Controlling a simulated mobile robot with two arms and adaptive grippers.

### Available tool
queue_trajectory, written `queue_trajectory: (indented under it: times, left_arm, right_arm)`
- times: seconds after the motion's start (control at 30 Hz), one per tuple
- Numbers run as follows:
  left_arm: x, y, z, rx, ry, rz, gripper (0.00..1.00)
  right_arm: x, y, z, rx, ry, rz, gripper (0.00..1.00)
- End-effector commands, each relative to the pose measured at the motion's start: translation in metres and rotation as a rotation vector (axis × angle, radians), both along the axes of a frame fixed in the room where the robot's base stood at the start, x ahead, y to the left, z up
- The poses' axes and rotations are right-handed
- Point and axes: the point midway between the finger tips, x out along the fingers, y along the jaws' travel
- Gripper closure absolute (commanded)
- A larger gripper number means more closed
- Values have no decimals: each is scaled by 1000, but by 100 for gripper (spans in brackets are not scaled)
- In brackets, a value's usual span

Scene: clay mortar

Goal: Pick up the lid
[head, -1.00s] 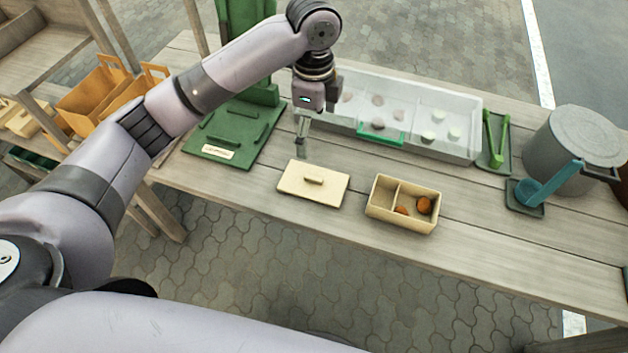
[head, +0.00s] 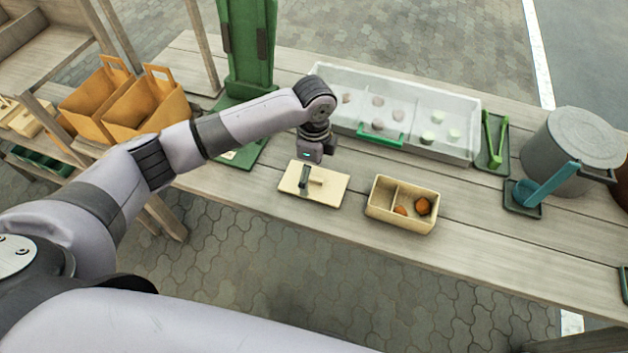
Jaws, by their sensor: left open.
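The lid (head: 331,191) is a flat, cream-coloured rectangle with a small bar handle (head: 317,181) in its middle. It lies on the wooden table near the front edge. My left gripper (head: 306,184) is open and points down over the lid, with its fingers at the handle's left end. Whether the fingers touch the handle cannot be told. A cream box (head: 402,222) with two compartments stands open to the right of the lid, with brown-orange pieces inside. My right gripper is not in view.
A clear tray (head: 462,149) with several pale pieces lies behind. Green tongs (head: 494,139), a blue ladle (head: 548,186) and a grey pot (head: 570,142) stand at the right. A green press (head: 249,50) and orange bags (head: 150,107) are at the left.

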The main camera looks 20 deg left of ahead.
Motion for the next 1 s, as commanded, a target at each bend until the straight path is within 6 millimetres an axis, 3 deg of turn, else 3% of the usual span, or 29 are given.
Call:
queue_trajectory:
  times: [0.2, 0.47, 1.0]
  left_arm:
    - [0, 0, -27, 0, 0, 0, 0]
    - [0, 0, -30, 0, -1, -1, 0]
    - [0, 0, -29, 1, -1, 0, 36]
  right_arm:
    - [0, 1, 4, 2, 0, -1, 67]
    - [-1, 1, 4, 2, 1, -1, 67]
    - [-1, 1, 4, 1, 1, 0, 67]
